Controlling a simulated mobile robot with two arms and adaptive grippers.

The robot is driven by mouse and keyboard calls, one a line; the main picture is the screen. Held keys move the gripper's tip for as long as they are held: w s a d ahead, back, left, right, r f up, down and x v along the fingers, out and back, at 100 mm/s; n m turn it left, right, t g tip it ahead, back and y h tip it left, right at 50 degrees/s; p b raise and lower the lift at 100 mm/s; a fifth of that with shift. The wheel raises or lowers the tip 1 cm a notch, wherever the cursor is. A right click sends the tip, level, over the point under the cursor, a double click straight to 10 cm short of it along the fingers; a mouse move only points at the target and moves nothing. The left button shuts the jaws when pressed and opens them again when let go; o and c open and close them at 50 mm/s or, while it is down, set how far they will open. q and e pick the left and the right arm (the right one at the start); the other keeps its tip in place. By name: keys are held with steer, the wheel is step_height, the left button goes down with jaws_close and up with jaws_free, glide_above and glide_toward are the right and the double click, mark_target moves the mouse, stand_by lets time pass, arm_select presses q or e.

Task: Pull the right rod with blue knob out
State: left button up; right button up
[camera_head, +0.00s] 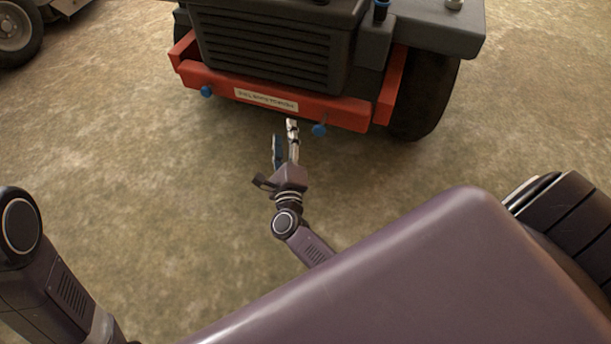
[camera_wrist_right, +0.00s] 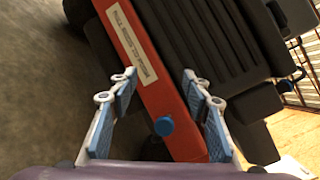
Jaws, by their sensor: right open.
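The right rod's blue knob (camera_head: 319,130) sticks out from the front of the red bumper bar (camera_head: 220,84), near its right end. My right gripper (camera_head: 284,133) is open and empty, just left of this knob in the head view, with its fingers towards the machine. In the right wrist view the blue knob (camera_wrist_right: 163,126) shows in the gap between the two spread fingers (camera_wrist_right: 160,84), not gripped. The rod behind the knob is mostly hidden. Another blue knob (camera_head: 206,91) sits near the bar's left end. My left gripper is out of view.
A white label (camera_head: 266,99) is on the bar between the knobs. The dark machine with its ribbed grille (camera_head: 265,50) stands behind, with a black tyre (camera_head: 430,100) at right. Another wheel (camera_head: 18,28) is at the upper left. The ground before the bar is clear.

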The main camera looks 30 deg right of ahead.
steer(key=s+a+f+n+g+y+p, duration=0.35)
steer(key=s+a+n+y+p, duration=0.35)
steer(key=n+p, duration=0.75)
steer(key=s+f+n+g+y+p, duration=0.1)
steer(key=s+n+p, duration=0.3)
steer(key=s, duration=0.5)
steer(key=s+f+n+g+y+p, duration=0.1)
steer(key=s+f+n+g+p, duration=0.3)
steer(key=s+p, duration=0.4)
steer(key=shift+s+a+f+n+p, duration=0.15)
steer(key=shift+s+a+n+p, duration=0.2)
steer(key=shift+s+n, duration=0.3)
steer(key=shift+w+g, duration=0.15)
steer(key=shift+g, duration=0.1)
